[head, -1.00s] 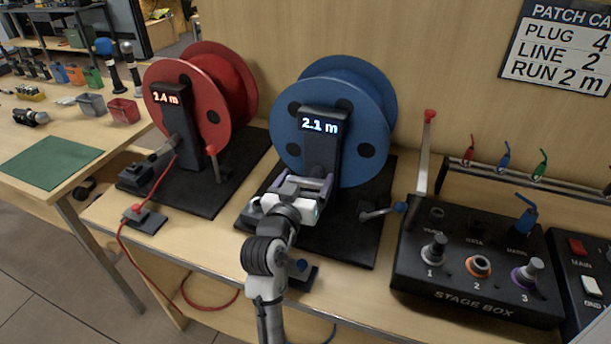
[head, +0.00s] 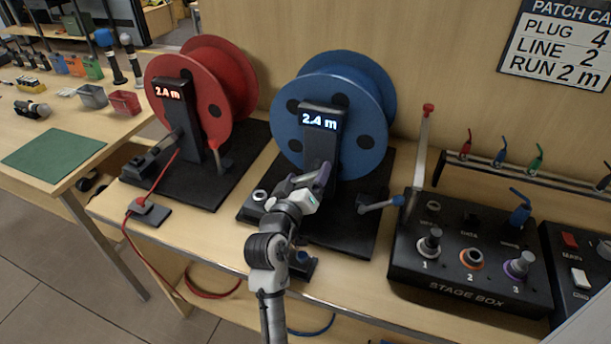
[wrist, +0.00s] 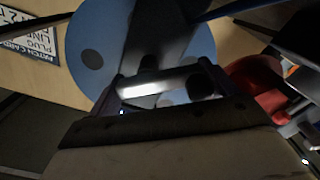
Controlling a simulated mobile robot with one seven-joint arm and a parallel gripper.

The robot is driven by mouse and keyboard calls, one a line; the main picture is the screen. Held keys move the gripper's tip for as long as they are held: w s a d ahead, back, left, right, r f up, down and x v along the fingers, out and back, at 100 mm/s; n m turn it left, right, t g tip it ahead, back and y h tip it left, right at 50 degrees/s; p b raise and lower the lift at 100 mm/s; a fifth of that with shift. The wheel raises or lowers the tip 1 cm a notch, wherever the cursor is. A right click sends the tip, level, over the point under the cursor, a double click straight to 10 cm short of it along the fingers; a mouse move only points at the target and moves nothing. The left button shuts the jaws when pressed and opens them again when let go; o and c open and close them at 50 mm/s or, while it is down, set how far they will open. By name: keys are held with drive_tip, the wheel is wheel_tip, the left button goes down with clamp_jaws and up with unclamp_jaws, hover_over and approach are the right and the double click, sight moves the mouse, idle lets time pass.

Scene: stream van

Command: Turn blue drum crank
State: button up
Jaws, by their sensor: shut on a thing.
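The blue drum (head: 370,100) stands on a black base, with a dark post (head: 322,150) in front whose display reads 2.4 m. My gripper (head: 312,183) is low in front of this post. In the wrist view its two fingers (wrist: 160,95) close around a pale metal bar with dark parts beside it, which looks like the crank grip (wrist: 145,89). In the head view my gripper hides most of the crank. A short lever with a blue knob (head: 398,200) lies at the right of the base, apart from my gripper.
The red drum (head: 235,80) stands to the left, its display also at 2.4 m. The stage box (head: 410,270), with an upright red-tipped lever beside it, stands to the right. A wall sign (head: 560,55) reads "RUN 2 m". A blue cable hangs below the bench edge.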

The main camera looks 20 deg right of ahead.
sight(307, 175)
drive_tip(key=shift+r, duration=0.1)
drive_tip(key=o, duration=0.8)
drive_tip(key=shift+o, duration=0.2)
wheel_tip(307, 175, up, 20)
drive_tip(key=shift+d, duration=0.1)
idle(0.4)
